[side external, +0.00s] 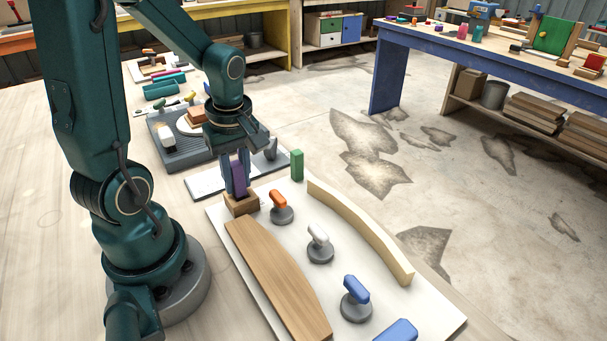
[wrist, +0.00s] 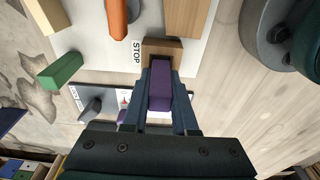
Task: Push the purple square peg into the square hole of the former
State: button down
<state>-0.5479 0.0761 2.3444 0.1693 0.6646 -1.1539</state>
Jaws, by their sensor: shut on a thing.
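My gripper (side external: 236,188) is shut on the purple square peg (side external: 239,178), which stands roughly upright between the blue fingers. In the wrist view, the purple peg (wrist: 160,90) shows between the fingers of my gripper (wrist: 160,72). The peg's lower end is at the top of a small brown wooden block (side external: 241,206), which has a dark square opening. The block also shows in the wrist view (wrist: 174,45), beyond the fingertips. The fingers and peg hide part of the opening, so I cannot tell whether the peg's tip is inside it.
The block sits on a white board (side external: 438,311) beside a long wooden plank (side external: 277,272) and a curved pale strip (side external: 362,228). Orange (side external: 280,205), white (side external: 319,243) and blue (side external: 356,297) handled clamps stand between them. A green block (side external: 297,165) stands upright nearby.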

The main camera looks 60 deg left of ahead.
aim_at(236, 164)
jog(key=shift+f, duration=0.45)
jog(key=shift+r, duration=0.15)
jog(key=shift+r, duration=0.5)
jog(key=shift+f, duration=0.6)
dwell(1.0)
jog(key=c, duration=0.6)
grip_release()
jog(key=shift+d+r, duration=0.15)
jog(key=shift+r, duration=1.15)
jog(key=shift+d+r, duration=0.15)
jog(key=shift+r, duration=1.1)
